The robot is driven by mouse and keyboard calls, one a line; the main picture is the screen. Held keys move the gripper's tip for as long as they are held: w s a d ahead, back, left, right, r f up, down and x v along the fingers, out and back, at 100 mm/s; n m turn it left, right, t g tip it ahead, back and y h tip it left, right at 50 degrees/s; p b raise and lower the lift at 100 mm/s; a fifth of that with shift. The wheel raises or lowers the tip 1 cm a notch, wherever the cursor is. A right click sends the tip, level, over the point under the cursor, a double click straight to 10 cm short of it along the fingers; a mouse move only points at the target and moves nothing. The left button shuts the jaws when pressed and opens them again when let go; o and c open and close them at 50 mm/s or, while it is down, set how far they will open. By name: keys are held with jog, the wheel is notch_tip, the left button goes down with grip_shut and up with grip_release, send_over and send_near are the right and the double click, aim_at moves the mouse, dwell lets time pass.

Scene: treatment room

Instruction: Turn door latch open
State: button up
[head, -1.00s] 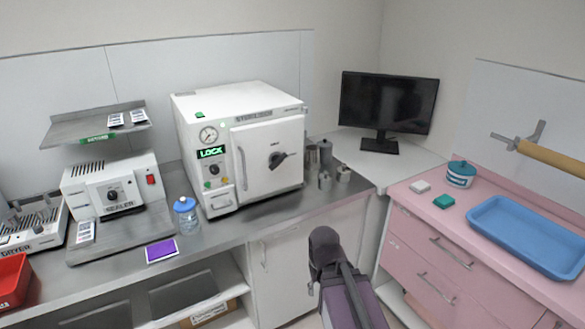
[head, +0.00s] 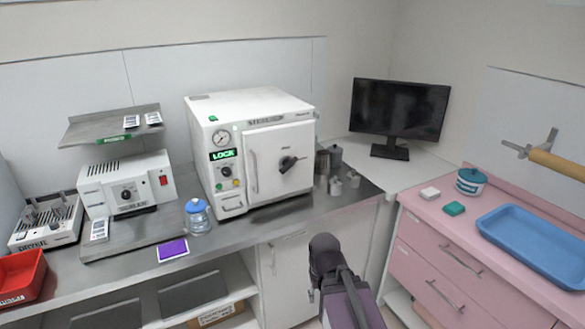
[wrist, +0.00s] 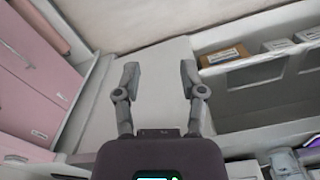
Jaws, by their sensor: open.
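The door latch (head: 288,164) is a black knob with a lever on the white door (head: 265,178) of the sterilizer (head: 212,118). The door is shut and a green "LOCK" display glows left of it. In the head view my arm rises in front of the lower cabinet, below and apart from the latch; the gripper's fingers are mostly hidden there. In the wrist view my gripper (wrist: 158,85) is open and empty, its two fingers spread over a pale cabinet front. The latch is not in the wrist view.
A blue-capped bottle (head: 198,216) and a purple card (head: 172,250) sit on the steel counter left of the sterilizer. Several metal canisters (head: 335,186) stand close to its right side. Pink drawers (head: 450,265) flank my arm on the right.

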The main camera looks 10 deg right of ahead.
jog(key=w, duration=0.1)
jog(key=m+t+b, duration=0.9)
jog(key=m+t, duration=0.3)
jog(key=t, duration=0.8)
send_near(289, 168)
jog(key=shift+s+f, duration=0.25)
jog(key=shift+s, duration=0.45)
jog(key=shift+s+f, duration=0.25)
jog(key=shift+s, duration=0.45)
jog(key=shift+w, duration=0.1)
jog(key=w+r+p, duration=0.1)
jog(key=w, duration=0.3)
jog(key=w+r+p, duration=0.1)
jog(key=w, duration=0.4)
jog(key=w+p, duration=0.1)
jog(key=w, duration=0.3)
jog(key=shift+w+d+r, duration=0.1)
jog(key=shift+w+r, duration=0.05)
jog(key=shift+r, duration=0.25)
